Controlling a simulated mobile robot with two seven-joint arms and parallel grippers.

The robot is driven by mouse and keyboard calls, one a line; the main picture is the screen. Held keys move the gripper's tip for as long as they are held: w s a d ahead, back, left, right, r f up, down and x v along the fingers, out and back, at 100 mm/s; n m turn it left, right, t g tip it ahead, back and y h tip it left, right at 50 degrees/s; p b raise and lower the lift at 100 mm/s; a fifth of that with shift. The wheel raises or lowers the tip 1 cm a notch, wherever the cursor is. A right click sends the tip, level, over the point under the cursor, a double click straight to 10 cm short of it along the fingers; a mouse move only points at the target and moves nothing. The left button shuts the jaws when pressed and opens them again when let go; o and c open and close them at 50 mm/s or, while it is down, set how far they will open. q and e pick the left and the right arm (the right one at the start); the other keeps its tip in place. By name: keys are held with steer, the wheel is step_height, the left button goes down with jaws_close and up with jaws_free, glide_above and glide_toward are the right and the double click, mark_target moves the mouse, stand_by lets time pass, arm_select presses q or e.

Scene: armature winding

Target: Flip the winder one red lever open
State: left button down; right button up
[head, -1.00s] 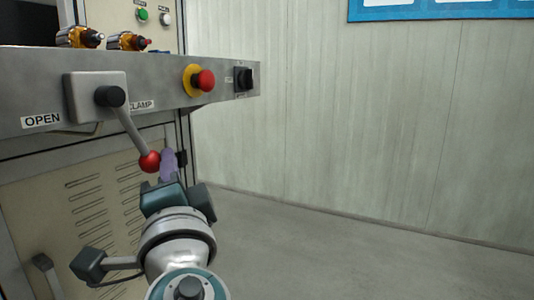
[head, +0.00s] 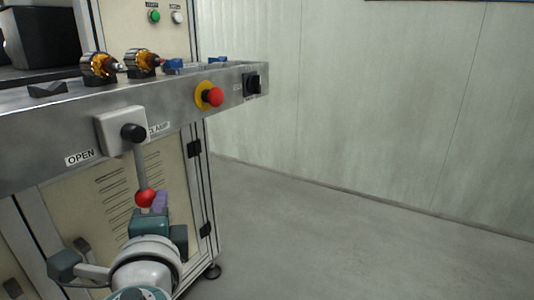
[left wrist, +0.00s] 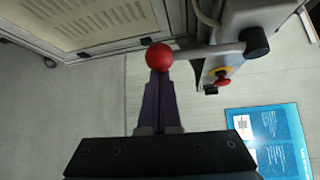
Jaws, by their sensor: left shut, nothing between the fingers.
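The lever (head: 140,168) is a grey rod that hangs almost straight down from a dark hub on a light block, with a red ball at its lower end (head: 145,198). An OPEN label (head: 80,157) is at its left, and a partly covered CLAMP label (head: 158,129) is at its right. My left gripper (head: 160,200) has purple fingers, shut and empty, just right of the red ball. In the left wrist view the ball (left wrist: 159,56) is right at the fingertips (left wrist: 159,78); I cannot tell if they touch. My right gripper is not in view.
A red stop button on a yellow ring (head: 210,96) and a black switch (head: 252,84) are on the panel right of the lever. Two copper-wound armatures (head: 100,67) sit on the ledge above. The floor (head: 330,240) at the right is clear.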

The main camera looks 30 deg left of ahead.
arm_select(q)
steer(key=s+m+g+p, duration=0.1)
steer(key=p, duration=0.2)
steer(key=s+r+g+p, duration=0.1)
steer(key=s+p, duration=0.1)
steer(key=p, duration=0.1)
steer(key=shift+a+m+h, duration=0.2)
steer(key=shift+m+h, duration=0.2)
steer(key=shift+s+g+h+p, duration=0.3)
steer(key=shift+p, duration=0.25)
steer(key=shift+f, duration=0.1)
